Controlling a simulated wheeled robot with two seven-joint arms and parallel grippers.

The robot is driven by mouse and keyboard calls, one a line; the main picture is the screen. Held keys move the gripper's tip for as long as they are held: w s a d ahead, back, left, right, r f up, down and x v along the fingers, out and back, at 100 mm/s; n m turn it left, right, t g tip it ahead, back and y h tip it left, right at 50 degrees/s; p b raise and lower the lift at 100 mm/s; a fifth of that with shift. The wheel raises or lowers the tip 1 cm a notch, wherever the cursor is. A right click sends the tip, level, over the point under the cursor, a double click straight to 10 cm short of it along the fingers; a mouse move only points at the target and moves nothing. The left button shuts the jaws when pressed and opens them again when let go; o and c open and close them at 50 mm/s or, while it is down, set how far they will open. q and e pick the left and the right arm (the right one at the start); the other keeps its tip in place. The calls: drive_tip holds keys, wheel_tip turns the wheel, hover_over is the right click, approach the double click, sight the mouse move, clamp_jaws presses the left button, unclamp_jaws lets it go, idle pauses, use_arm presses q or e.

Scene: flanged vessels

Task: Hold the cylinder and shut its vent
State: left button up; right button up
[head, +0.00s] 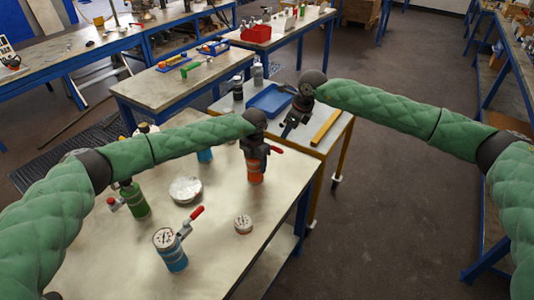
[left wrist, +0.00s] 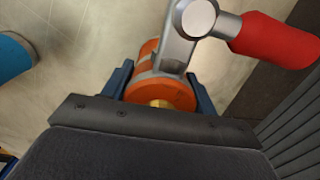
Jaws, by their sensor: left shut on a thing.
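An orange cylinder (head: 256,172) stands upright near the right edge of the front table. My left gripper (head: 255,150) is shut on it from above. In the left wrist view the orange cylinder (left wrist: 162,93) sits between the two dark blue fingers of my left gripper (left wrist: 160,85). A grey valve with a red lever handle (left wrist: 275,40) is on the cylinder; the handle points right, and its red tip also shows in the head view (head: 277,150). My right gripper (head: 289,128) hangs over the grey side table, apart from the cylinder; its fingers are too small to judge.
On the front table stand a blue cylinder with gauge and red lever (head: 173,258), a green cylinder (head: 134,200) and another blue one (head: 205,156) partly behind my left arm. A foil-like round dish (head: 185,190) and a loose gauge (head: 243,224) lie between. A blue tray (head: 270,100) sits beyond.

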drive_tip(key=shift+o, duration=0.4)
idle(0.4)
drive_tip(key=s+a+r+y, duration=0.3)
drive_tip(key=a+r+y, duration=0.15)
drive_tip(key=r, duration=0.35)
drive_tip(key=m+t+y, duration=0.5)
drive_tip(key=t+y, duration=0.1)
drive_tip(key=t, duration=0.4)
approach(278, 150)
drive_tip(key=shift+m+h, duration=0.25)
drive_tip(key=shift+m, duration=0.05)
drive_tip(key=x, duration=1)
drive_tip(key=shift+w+a+f, duration=0.15)
drive_tip(key=shift+w+f, duration=0.2)
drive_tip(key=shift+w, duration=0.05)
clamp_jaws()
